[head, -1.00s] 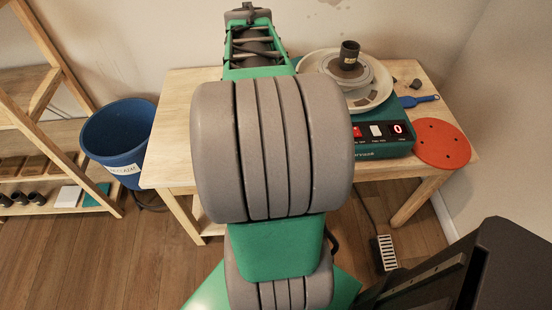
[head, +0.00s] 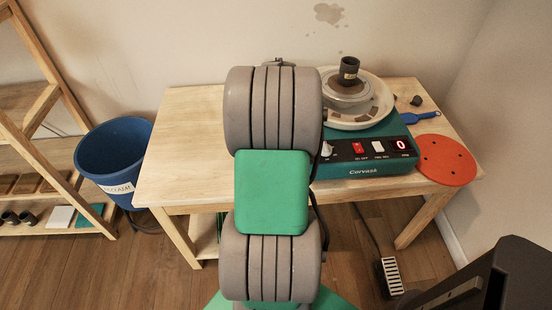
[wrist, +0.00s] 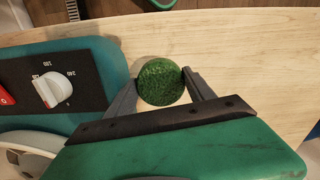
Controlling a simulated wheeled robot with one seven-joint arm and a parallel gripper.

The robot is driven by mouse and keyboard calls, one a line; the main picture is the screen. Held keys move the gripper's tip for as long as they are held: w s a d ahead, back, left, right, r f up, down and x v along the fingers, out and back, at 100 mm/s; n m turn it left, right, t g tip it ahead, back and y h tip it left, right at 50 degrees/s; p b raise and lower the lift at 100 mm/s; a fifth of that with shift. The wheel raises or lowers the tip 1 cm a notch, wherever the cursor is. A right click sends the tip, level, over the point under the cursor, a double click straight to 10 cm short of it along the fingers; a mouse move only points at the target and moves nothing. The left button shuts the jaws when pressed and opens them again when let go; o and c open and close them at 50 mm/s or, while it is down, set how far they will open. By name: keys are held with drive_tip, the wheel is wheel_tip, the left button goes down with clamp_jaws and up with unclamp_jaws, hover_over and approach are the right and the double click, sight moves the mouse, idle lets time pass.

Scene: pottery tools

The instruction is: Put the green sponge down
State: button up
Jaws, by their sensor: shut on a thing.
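The green sponge (wrist: 160,82) is round and textured. In the wrist view it sits between the two fingertips of my gripper (wrist: 157,84), which is shut on it. The sponge is over the wooden table (wrist: 232,65), beside the teal pottery wheel base with its white knob. I cannot tell whether the sponge touches the tabletop. In the head view my own arm hides the gripper and the sponge.
The pottery wheel (head: 362,150) holds a dark cup (head: 348,70) on its wheel head. An orange disc (head: 446,160) and a blue tool (head: 420,117) lie at the table's right. A blue bucket (head: 112,155) stands left of the table. The tabletop's left part is clear.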

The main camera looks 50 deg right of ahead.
drive_tip(key=shift+w+d+f, duration=0.25)
drive_tip(key=shift+w+f, duration=0.25)
drive_tip(key=shift+f, duration=0.15)
drive_tip(key=shift+w+d+f, duration=0.1)
drive_tip(key=shift+w+f, duration=0.05)
drive_tip(key=shift+f, duration=1.55)
drive_tip(key=shift+f, duration=0.1)
drive_tip(key=shift+f, duration=0.15)
drive_tip(key=o, duration=0.6)
